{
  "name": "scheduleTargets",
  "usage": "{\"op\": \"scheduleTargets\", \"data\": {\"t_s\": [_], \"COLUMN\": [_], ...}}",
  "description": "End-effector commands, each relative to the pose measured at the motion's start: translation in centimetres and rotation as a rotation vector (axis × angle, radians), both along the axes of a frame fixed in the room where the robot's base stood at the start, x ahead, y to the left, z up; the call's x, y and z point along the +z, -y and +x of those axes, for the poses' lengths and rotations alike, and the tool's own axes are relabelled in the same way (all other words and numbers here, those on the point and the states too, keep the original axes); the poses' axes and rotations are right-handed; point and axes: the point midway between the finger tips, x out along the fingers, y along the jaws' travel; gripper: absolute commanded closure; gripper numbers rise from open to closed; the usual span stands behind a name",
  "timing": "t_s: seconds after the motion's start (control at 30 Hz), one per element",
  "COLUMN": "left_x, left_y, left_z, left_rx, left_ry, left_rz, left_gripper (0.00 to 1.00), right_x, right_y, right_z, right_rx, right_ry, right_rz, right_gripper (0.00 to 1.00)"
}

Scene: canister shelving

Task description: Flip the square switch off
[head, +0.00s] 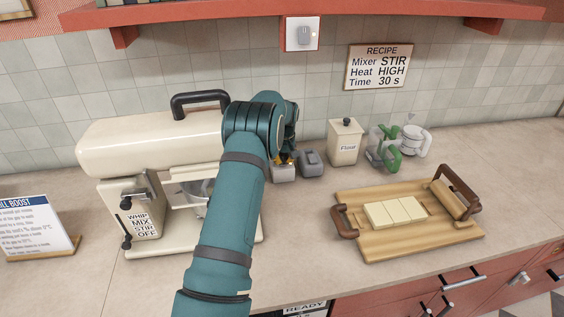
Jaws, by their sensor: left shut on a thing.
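The square switch (302,34) is a grey rocker on a white plate with a red border, on the tiled wall under the shelf. A small light shows beside the rocker. My left arm rises from the bottom middle, and its wrist bends down behind the forearm. My left gripper (285,158) is mostly hidden there, low over the counter and well below the switch. It is shut on a small grey object (284,174), though the contact is largely hidden. My right gripper is not in view.
A cream mixer (150,141) stands left. A second small grey object (311,163), a flour canister (344,146) and green-handled items (384,150) stand at the back. A wooden board (447,237) lies right. A red shelf (240,12) overhangs the switch. The front counter between mixer and board is clear.

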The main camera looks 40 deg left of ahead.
Motion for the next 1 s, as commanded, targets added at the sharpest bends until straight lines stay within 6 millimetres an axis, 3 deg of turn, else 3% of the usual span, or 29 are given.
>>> {"op": "scheduleTargets", "data": {"t_s": [0.8,1.0], "left_x": [-1.2,-0.7], "left_y": [0.0,0.0], "left_z": [0.0,0.0], "left_rx": [0.000,0.000], "left_ry": [0.000,0.000], "left_rz": [0.000,0.000], "left_gripper": [1.00,1.00], "right_x": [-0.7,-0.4], "right_y": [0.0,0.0], "right_z": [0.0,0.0], "right_rx": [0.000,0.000], "right_ry": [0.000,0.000], "right_rz": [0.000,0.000], "right_gripper": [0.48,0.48]}}
